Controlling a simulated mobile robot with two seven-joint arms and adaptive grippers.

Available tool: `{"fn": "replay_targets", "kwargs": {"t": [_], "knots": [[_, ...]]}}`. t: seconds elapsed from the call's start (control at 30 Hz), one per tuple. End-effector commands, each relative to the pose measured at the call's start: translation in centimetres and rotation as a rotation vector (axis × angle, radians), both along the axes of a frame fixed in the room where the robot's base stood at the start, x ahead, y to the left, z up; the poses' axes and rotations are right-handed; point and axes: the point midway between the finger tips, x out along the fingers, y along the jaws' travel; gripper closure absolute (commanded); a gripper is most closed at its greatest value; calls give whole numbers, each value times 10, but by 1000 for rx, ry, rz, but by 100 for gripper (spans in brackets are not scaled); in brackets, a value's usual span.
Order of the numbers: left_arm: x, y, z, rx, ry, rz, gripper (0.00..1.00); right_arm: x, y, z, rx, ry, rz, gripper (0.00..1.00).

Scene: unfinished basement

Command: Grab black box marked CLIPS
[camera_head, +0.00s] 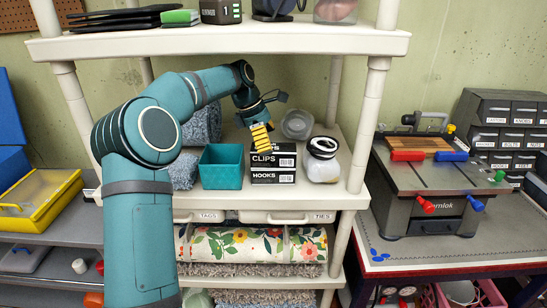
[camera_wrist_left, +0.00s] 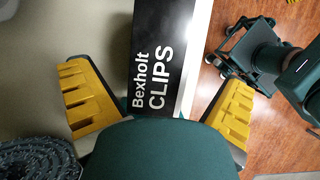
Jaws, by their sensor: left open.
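The black box marked CLIPS (camera_head: 285,161) lies on the white middle shelf, on top of a black box marked HOOKS (camera_head: 285,178). My left gripper (camera_head: 262,137) is at the CLIPS box from above and behind, its yellow fingers pointing down toward it. In the left wrist view the CLIPS box (camera_wrist_left: 150,60) shows its white lettering between the two yellow fingers of the left gripper (camera_wrist_left: 160,88). The fingers are spread wide, with a visible gap on both sides of the box. The box's near end is hidden behind the gripper body. My right gripper is not seen.
A teal bin (camera_head: 221,168) stands close left of the boxes, and a white jar (camera_head: 323,160) close right. A clear round container (camera_head: 297,124) sits behind. The upper shelf (camera_head: 220,42) hangs above the gripper. Rolled grey fabric (camera_head: 183,171) lies left.

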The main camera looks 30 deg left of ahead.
Motion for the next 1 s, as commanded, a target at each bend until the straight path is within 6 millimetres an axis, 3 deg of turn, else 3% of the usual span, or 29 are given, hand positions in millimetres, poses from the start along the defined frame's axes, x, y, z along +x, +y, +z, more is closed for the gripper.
{"fn": "replay_targets", "kwargs": {"t": [0.03, 0.2, 0.5, 0.57, 0.7, 0.73, 1.0], "knots": [[0, -1, -13, -1, 6, 1, 0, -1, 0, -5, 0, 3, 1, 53], [5, -10, -38, -1, 6, 3, 0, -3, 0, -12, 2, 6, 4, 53], [7, -12, -44, 0, 3, 3, 0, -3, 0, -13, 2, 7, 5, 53], [7, -12, -43, 0, 3, 3, 18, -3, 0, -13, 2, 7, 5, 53], [7, -12, -43, 0, 3, 3, 67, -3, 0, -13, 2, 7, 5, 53], [7, -12, -43, 0, 3, 3, 74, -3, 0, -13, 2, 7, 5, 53], [7, -12, -43, 0, 2, 4, 74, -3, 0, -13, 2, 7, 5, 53]]}}
